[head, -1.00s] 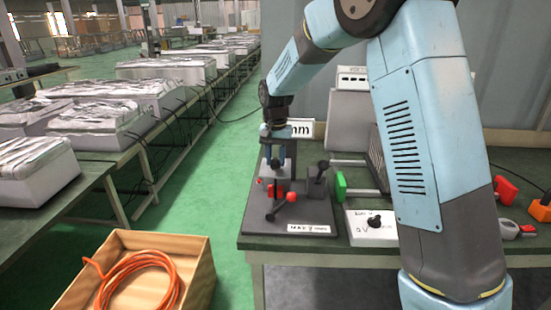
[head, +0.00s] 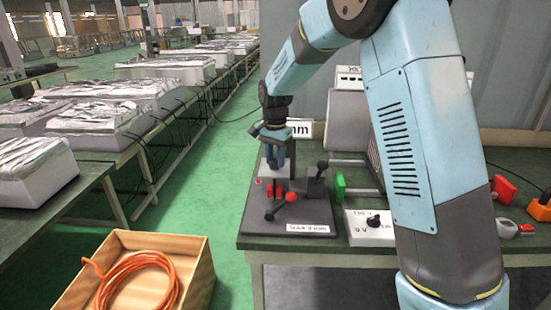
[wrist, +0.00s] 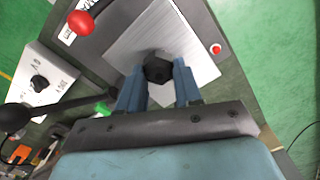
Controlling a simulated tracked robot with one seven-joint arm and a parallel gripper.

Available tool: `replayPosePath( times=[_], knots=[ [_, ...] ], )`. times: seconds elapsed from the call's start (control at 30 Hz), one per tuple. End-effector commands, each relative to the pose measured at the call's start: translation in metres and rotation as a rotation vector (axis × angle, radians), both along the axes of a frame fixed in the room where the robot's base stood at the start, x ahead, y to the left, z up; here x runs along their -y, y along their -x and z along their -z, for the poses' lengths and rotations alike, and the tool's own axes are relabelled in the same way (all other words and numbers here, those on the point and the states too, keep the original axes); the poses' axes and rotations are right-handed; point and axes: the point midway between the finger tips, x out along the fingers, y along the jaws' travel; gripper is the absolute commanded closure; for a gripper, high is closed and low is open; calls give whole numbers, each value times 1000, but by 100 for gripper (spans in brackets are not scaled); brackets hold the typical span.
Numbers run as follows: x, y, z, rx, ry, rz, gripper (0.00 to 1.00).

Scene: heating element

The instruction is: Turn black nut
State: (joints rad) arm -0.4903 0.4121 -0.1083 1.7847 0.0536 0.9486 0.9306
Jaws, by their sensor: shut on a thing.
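The black nut (wrist: 158,69) is hexagonal and sits on a silver metal plate (wrist: 198,45) in the wrist view. My gripper (wrist: 160,82) has one blue finger on each side of the nut and is shut on it. In the head view my gripper (head: 275,165) points down at the dark grey fixture (head: 310,212) on the table. There the fingers and fixture parts hide the nut.
A red-ball lever (head: 291,197) and a black-ball lever (head: 322,165) stand close to my gripper. A red button (wrist: 216,49) is on the fixture. A white box with a black knob (head: 374,221) stands to the right. An open wooden crate (head: 205,255) is at front left.

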Motion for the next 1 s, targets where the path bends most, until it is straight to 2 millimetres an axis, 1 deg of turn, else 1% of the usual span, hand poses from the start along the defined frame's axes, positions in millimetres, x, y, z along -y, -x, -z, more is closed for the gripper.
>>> replayPosePath(
  times=[0.03, 0.23, 0.27, 0.5, 0.53, 0.73, 0.83, 0.93, 1.0],
  knots=[
    [0, -3, -3, 11, -4, 1, 96],
    [0, -3, -3, 11, -4, 1, 96],
    [0, -3, -3, 11, -4, 1, 65],
    [0, -2, -2, 6, -2, 0, 42],
    [0, -2, -1, 5, -2, 0, 40],
    [0, -1, -1, 3, -1, -1, 40],
    [0, -1, -4, 3, -1, -1, 40],
    [0, -1, -13, 5, -2, -1, 40],
    [0, -1, -24, 5, -3, -1, 40]
  ],
)
